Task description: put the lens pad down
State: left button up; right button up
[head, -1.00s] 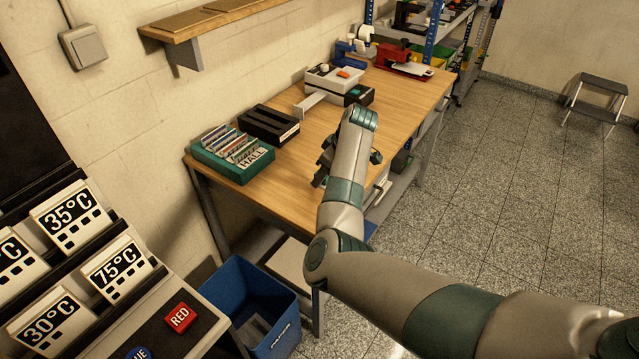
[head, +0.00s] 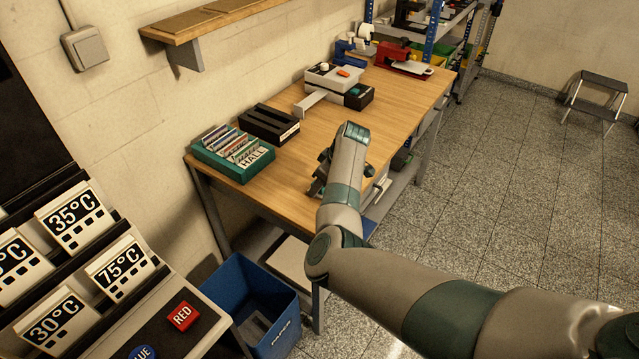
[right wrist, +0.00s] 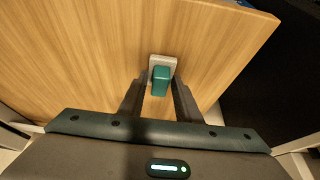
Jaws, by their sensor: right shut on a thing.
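The lens pad (right wrist: 160,80), a small teal block on a pale base, shows in the right wrist view between my right gripper's fingertips. My right gripper (right wrist: 160,92) is shut on it, low over the wooden table (right wrist: 85,60) near a table edge. I cannot tell whether the pad touches the wood. In the head view my right gripper (head: 322,178) is over the near part of the table, mostly behind my own arm, and the pad is hidden. My left gripper is not in view.
A teal card box (head: 232,172) marked HALL and a black slotted box (head: 268,125) stand along the wall side. A blue paper bin (head: 250,300) stands on the floor below. Bare wood lies between the boxes and my right arm.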

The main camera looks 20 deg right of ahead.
jog(key=o, duration=1)
jog(key=shift+c, duration=0.2)
jog(key=shift+r, duration=0.1)
jog(key=b+v, duration=0.1)
jog(key=v, duration=1.1)
jog(key=shift+b, duration=0.35)
